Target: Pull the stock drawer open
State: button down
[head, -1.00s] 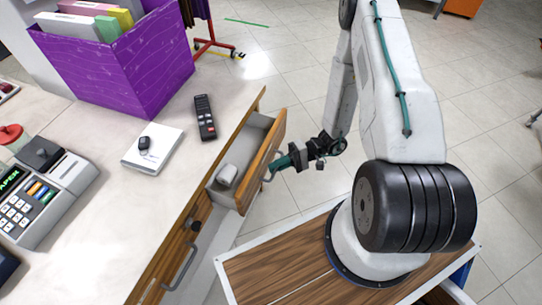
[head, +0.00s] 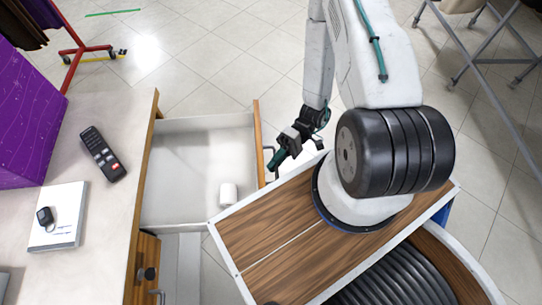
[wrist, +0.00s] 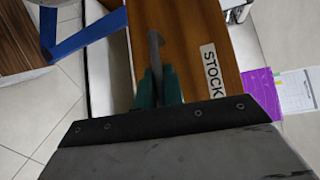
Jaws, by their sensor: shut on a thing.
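The stock drawer (head: 185,185) stands far out of the counter in the head view, its white inside showing. A small white roll-shaped thing (head: 228,194) lies in it near the front. Its wooden front (wrist: 195,45) fills the middle of the wrist view, with a STOCK label (wrist: 211,70). My gripper (head: 275,162) is at the outer side of the drawer front. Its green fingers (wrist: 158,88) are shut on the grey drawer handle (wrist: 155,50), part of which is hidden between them.
My wooden-topped base is close to the drawer front.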

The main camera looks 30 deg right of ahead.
jog(key=shift+w+d, duration=0.1)
jog(key=shift+d, duration=0.25)
jog(key=c, duration=1.5)
grip_release()
jog(key=v, duration=0.7)
jog(key=shift+d, duration=0.35)
jog(key=shift+r, duration=0.1)
